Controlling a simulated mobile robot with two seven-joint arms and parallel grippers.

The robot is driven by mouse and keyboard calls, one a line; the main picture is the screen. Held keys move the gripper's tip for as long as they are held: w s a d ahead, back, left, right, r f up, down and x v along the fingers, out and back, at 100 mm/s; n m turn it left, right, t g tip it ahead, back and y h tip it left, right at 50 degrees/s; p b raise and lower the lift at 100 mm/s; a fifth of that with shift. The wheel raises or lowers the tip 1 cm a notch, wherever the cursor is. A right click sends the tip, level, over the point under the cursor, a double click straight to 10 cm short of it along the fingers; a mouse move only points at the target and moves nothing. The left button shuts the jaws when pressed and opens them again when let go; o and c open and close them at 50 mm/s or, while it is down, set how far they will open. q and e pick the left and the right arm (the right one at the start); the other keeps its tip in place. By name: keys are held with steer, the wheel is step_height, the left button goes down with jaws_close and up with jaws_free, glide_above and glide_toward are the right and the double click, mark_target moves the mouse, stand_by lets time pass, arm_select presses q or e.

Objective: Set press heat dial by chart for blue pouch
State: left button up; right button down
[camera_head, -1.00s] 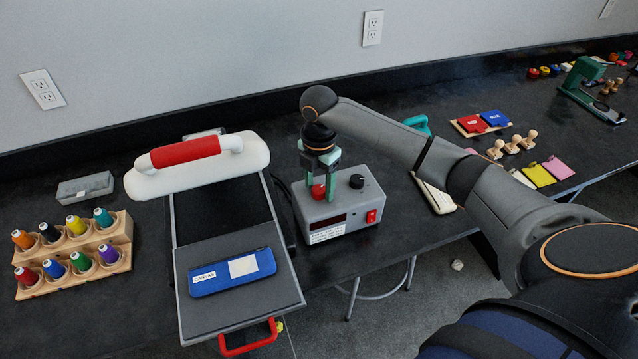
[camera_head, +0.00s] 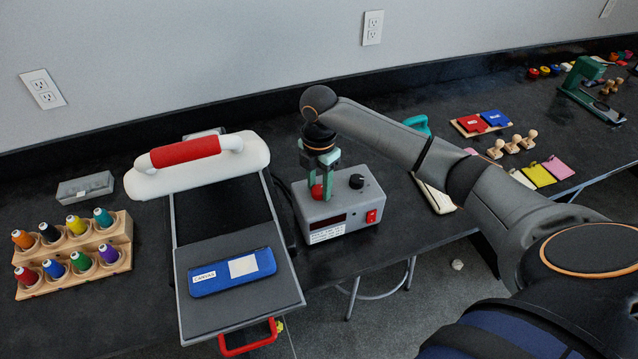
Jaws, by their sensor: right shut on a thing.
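The grey control box (camera_head: 336,209) stands on the black table, with a red dial, a black knob (camera_head: 356,181), a red switch (camera_head: 371,216) and a white label (camera_head: 328,233) too small to read. My right gripper (camera_head: 318,184) points down from above and is shut on the red dial (camera_head: 317,192), which its fingers partly hide. The blue pouch (camera_head: 232,272) lies flat on the grey lower plate (camera_head: 205,315) of the heat press and bears a "CANVAS" label and a pale patch. The press's white upper part with its red handle (camera_head: 185,151) is raised behind it. My left gripper is not in view.
A wooden rack (camera_head: 118,229) of thread spools and a grey box (camera_head: 85,188) stand left of the press. Wooden stamps (camera_head: 513,143), red and blue pads, coloured cards and a green tool (camera_head: 590,85) lie to the right. My right arm crosses above the table.

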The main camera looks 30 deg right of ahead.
mark_target(319, 189)
steer(key=m, duration=0.5)
steer(key=shift+m, duration=0.4)
steer(key=m, duration=0.5)
steer(key=shift+m, duration=0.4)
steer(key=shift+c, duration=2.1)
jaws_free()
step_height(319, 189, up, 13)
steer(key=shift+f, duration=0.2)
